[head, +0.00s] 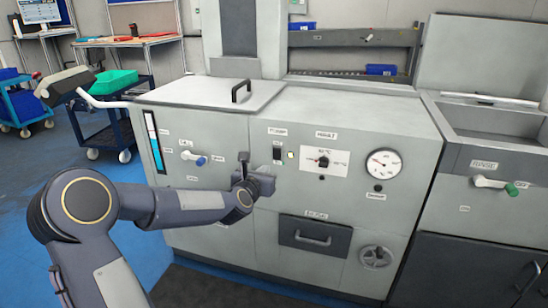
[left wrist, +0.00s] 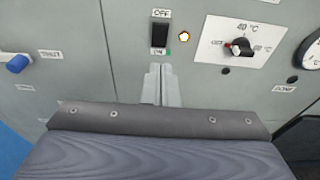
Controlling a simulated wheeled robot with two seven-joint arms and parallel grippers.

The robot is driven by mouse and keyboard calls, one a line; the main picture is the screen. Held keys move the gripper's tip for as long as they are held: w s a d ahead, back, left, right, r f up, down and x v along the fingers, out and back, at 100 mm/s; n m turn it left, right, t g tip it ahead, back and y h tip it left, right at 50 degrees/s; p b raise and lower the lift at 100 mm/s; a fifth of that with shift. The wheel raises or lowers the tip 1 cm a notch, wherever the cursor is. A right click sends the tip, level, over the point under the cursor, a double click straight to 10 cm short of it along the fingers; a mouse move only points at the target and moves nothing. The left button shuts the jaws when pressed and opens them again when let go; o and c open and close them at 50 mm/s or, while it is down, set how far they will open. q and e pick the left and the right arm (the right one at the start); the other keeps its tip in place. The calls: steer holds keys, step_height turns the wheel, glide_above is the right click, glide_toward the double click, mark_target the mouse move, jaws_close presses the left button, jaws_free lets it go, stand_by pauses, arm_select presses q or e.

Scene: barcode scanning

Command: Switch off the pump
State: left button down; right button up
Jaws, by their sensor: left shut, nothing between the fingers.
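The black rocker switch (head: 277,153) sits on the machine's grey front panel under a small label I cannot read clearly. In the left wrist view the switch (left wrist: 160,32) shows OFF above it and ON below it. My left gripper (head: 265,177) is at the panel just below the switch. In the left wrist view its fingers (left wrist: 162,83) are shut and empty, tips below the ON label. Whether they touch the panel I cannot tell. My right gripper is out of view.
A temperature dial (head: 322,161) and a round gauge (head: 384,164) sit right of the switch. A blue-handled valve (head: 200,160) is to the left. A drawer (head: 314,236) and handwheel (head: 376,257) are below. A blue cart (head: 103,125) stands at the left.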

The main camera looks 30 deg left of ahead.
mark_target(277, 152)
arm_select(q)
steer(key=x, duration=0.7)
steer(key=r+x, duration=0.1)
steer(key=x, duration=0.2)
steer(key=shift+w+a, duration=0.15)
steer(key=shift+w, duration=0.15)
steer(key=shift+p, duration=0.3)
steer(key=p, duration=0.1)
steer(key=r+p, duration=0.1)
steer(key=p, duration=0.1)
steer(key=shift+w+r+g+p, duration=0.2)
steer(key=shift+w+g+p, duration=0.1)
steer(key=shift+f+b, duration=0.45)
steer(key=shift+f, duration=0.1)
